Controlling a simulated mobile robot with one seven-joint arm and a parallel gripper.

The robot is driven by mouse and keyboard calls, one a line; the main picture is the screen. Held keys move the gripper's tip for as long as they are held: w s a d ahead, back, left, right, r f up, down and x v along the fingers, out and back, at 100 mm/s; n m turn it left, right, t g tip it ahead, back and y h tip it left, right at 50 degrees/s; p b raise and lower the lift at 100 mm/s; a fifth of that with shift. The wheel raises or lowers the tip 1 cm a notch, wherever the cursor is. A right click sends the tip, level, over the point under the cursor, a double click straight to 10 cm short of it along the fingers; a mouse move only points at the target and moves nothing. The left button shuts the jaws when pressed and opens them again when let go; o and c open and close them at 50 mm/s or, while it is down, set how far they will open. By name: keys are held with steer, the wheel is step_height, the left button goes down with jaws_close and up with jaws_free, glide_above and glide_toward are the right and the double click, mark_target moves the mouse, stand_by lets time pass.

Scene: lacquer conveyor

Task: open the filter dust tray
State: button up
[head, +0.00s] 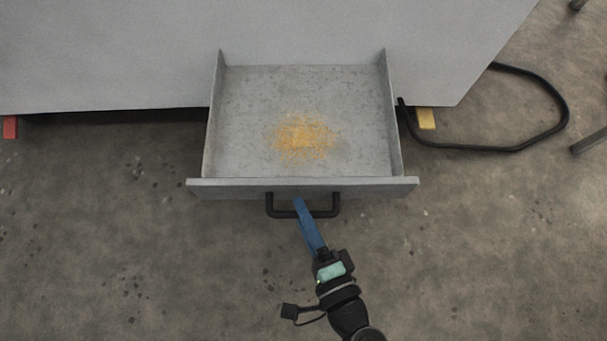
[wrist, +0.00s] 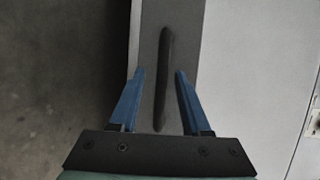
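The filter dust tray (head: 301,187) is a grey metal drawer standing well out from the grey cabinet in the head view. A patch of orange-yellow dust (head: 305,136) lies on its floor. A black bar handle (head: 273,207) is on its front. My gripper (head: 299,201) has its blue fingers at the middle of the handle. In the wrist view my gripper (wrist: 160,72) is open, with the dark handle (wrist: 163,85) between its fingers. There is a gap on each side of the handle, and neither finger appears to touch it.
The grey cabinet (head: 120,50) fills the top of the head view. A red block (head: 9,127) and a yellow block (head: 426,118) are at its lower edge. A black hose (head: 550,88) loops over the floor on the right. The concrete floor in front is clear.

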steer(key=p+v, duration=0.5)
steer(key=v, duration=0.8)
steer(key=shift+p, duration=0.3)
steer(key=shift+r, duration=0.1)
